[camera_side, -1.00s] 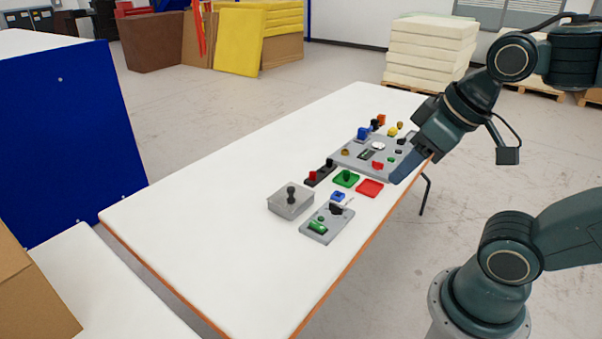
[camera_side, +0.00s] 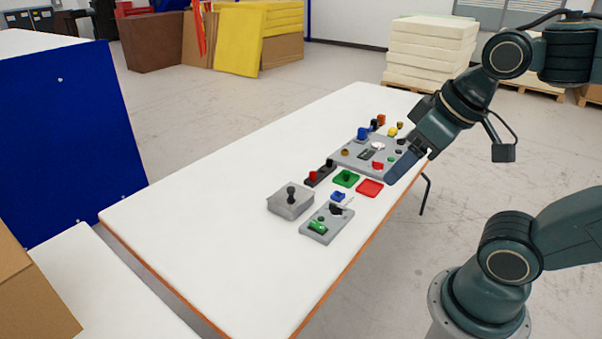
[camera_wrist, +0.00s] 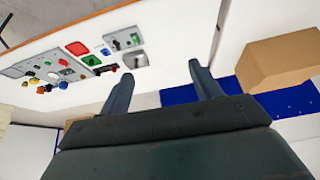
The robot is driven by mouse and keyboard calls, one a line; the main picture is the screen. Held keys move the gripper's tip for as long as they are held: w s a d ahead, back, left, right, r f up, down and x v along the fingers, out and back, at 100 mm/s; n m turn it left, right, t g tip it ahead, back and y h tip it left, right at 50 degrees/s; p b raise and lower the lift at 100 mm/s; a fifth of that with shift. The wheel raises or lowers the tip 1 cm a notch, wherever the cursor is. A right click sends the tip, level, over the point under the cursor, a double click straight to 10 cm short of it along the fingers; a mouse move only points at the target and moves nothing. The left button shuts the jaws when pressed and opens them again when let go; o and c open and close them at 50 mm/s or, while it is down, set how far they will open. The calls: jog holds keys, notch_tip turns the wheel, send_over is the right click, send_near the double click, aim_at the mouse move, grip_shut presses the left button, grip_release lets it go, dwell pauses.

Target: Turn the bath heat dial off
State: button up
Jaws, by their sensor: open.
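A large grey control panel (camera_side: 352,160) lies on the white table with several coloured knobs, buttons and a white round gauge (camera_side: 377,146). A smaller grey plate (camera_side: 318,236) nearer the front carries a black knob (camera_side: 335,209) and a green switch (camera_side: 317,227). No label is readable, so I cannot tell which control is the bath heat dial. My gripper (camera_side: 391,183) is at the large panel's right end, near the table edge, touching nothing that I can make out. In the wrist view my gripper (camera_wrist: 160,76) has its two fingers apart and empty, with the large panel (camera_wrist: 50,62) to the left.
The table's front left (camera_side: 200,240) is clear. A blue-sided block (camera_side: 60,140) stands at left.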

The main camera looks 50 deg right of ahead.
jog(key=w+d+m+g, duration=0.2)
jog(key=w+d+m, duration=0.25)
jog(key=w, duration=0.45)
jog(key=m+g, duration=0.4)
jog(key=m, duration=0.9)
send_over(336, 205)
notch_tip(336, 205, down, 19)
jog(key=shift+f, duration=0.1)
notch_tip(336, 205, down, 14)
jog(key=shift+r, duration=0.1)
jog(key=c, duration=1)
